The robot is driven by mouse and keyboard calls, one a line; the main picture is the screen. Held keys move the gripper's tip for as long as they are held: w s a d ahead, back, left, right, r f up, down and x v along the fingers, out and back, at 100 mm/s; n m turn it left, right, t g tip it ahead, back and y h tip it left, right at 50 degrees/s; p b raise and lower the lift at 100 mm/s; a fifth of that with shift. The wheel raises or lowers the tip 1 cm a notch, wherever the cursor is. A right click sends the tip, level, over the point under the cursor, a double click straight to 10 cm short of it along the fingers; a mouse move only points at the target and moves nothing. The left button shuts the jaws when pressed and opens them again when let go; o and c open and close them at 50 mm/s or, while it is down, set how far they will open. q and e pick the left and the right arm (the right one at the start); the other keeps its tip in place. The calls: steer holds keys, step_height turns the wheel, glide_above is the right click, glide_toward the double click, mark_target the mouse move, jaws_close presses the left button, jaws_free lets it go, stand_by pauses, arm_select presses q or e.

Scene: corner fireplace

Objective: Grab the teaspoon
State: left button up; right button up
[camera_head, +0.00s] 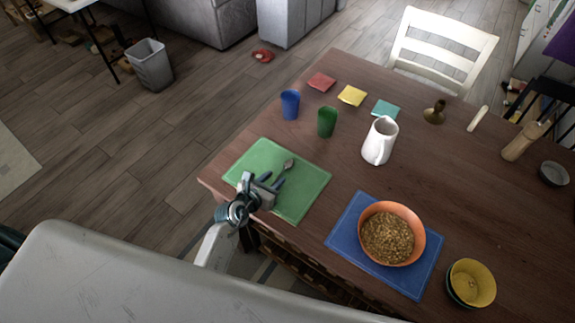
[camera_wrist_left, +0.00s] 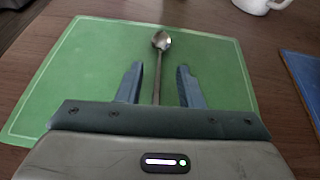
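The teaspoon (camera_head: 287,166) is metal and lies on the green placemat (camera_head: 308,185) near the table's left corner. In the left wrist view the teaspoon's bowl (camera_wrist_left: 161,41) points away from me, and its handle runs back between the two fingers. My left gripper (camera_head: 278,181) is over the placemat with its fingers apart, one on each side of the handle. The fingers (camera_wrist_left: 157,70) do not appear to touch the handle. The near end of the handle is hidden behind the gripper body. My right gripper is not in view.
A blue cup (camera_head: 290,104), a green cup (camera_head: 326,122) and a white pitcher (camera_head: 380,141) stand beyond the placemat. An orange bowl (camera_head: 412,214) of cereal sits on a blue placemat (camera_head: 345,232) to the right. A yellow bowl (camera_head: 471,283) is near the front edge.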

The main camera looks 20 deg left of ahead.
mark_target(283, 170)
arm_select(q)
steer(key=x, duration=0.4)
steer(key=shift+w, duration=0.3)
steer(key=shift+s+r, duration=0.1)
steer(key=shift+c, duration=0.2)
jaws_close()
